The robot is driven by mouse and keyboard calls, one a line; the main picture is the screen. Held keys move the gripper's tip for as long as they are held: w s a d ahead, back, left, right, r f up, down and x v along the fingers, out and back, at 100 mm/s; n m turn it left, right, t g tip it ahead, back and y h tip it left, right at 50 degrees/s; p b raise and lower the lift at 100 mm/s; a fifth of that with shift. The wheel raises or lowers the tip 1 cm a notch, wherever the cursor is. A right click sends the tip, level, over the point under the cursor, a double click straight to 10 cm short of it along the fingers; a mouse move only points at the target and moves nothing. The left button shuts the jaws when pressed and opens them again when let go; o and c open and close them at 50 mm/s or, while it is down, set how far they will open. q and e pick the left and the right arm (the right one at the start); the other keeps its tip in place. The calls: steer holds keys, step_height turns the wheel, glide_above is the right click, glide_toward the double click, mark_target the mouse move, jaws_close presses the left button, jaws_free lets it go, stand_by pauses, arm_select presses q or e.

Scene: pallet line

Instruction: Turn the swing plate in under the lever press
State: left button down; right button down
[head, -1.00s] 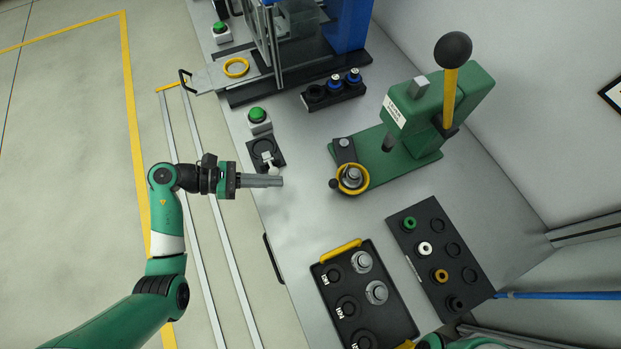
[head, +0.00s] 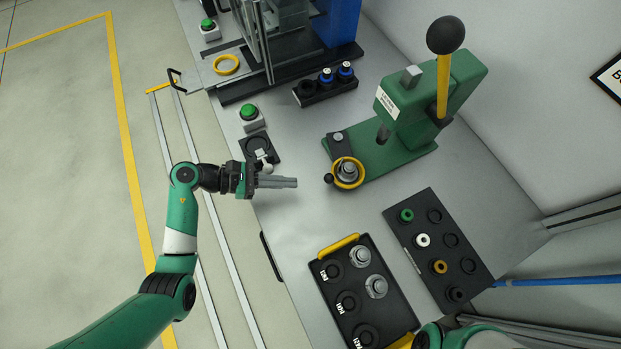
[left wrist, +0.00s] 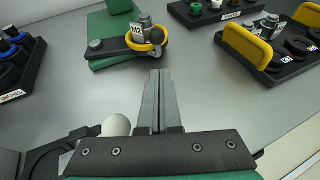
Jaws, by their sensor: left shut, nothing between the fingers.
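The green lever press (head: 400,120) stands on the bench with its yellow lever and black ball up. The swing plate (head: 341,152) is a dark arm pivoted at the base's left edge. Its yellow ring (head: 335,176) end sticks out in front of the base, away from under the ram, and holds a grey metal part. In the left wrist view the ring (left wrist: 146,46) and part, marked M2, lie ahead of the fingers. My left gripper (head: 296,182) is shut and empty, left of the ring and apart from it. My right gripper is not visible.
A black tray with yellow handles (head: 318,268) stands at the front. A dark rack with coloured rings (head: 418,256) is at the right. A green button (head: 249,112) and a small black fixture (head: 259,147) are near the left edge. Bare bench lies between gripper and ring.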

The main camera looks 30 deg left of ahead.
arm_select(q)
steer(key=w+d, duration=0.2)
steer(key=d, duration=0.1)
steer(key=w+d, duration=0.1)
steer(key=d, duration=0.1)
steer(key=shift+w+f, duration=0.1)
steer(key=shift+w, duration=0.2)
steer(key=shift+d, duration=0.1)
